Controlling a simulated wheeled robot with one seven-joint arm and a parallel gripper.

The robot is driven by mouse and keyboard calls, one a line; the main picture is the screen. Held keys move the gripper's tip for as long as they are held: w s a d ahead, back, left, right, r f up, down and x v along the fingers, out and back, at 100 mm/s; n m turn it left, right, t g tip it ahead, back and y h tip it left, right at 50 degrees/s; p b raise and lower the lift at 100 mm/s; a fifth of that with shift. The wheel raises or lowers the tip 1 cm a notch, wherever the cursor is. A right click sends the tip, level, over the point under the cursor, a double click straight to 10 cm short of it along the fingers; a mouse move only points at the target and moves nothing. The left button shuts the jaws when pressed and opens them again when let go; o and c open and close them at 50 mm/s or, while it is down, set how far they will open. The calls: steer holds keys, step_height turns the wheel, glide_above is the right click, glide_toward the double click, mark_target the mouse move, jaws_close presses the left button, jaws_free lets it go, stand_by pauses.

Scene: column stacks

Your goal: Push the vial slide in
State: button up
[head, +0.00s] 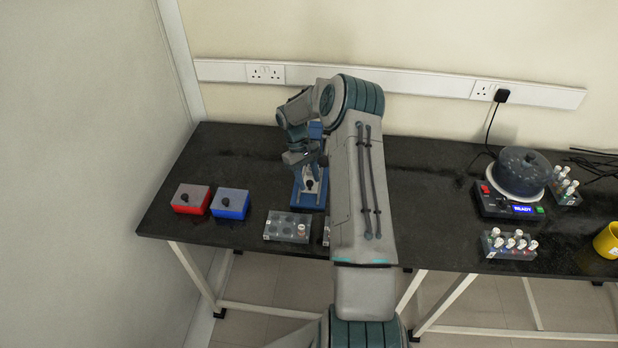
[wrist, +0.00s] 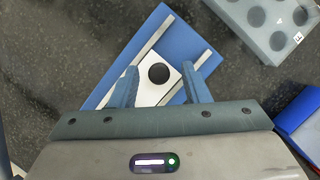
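The vial slide shows in the wrist view as a pale plate (wrist: 152,92) with a round black knob (wrist: 159,73), lying between two light rails on a blue base (wrist: 150,33). In the head view the blue base (head: 307,199) stands in the middle of the bench's left half, with the knob (head: 310,185) towards its front. My gripper (wrist: 160,68) is open. Its two fingers stand apart on either side of the knob in the wrist view, with a gap to it on both sides. I cannot tell how far above the plate the fingertips are. My arm hides part of the device in the head view.
A grey rack with round holes (head: 281,227) stands in front of the base. A blue box (head: 231,203) and a red box (head: 191,198) are to the left. At right are a round-lidded machine (head: 522,172), a vial rack (head: 508,245) and a yellow cup (head: 607,241).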

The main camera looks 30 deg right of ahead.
steer(key=b+v, duration=0.2)
steer(key=v, duration=1.2)
steer(key=shift+b, duration=0.35)
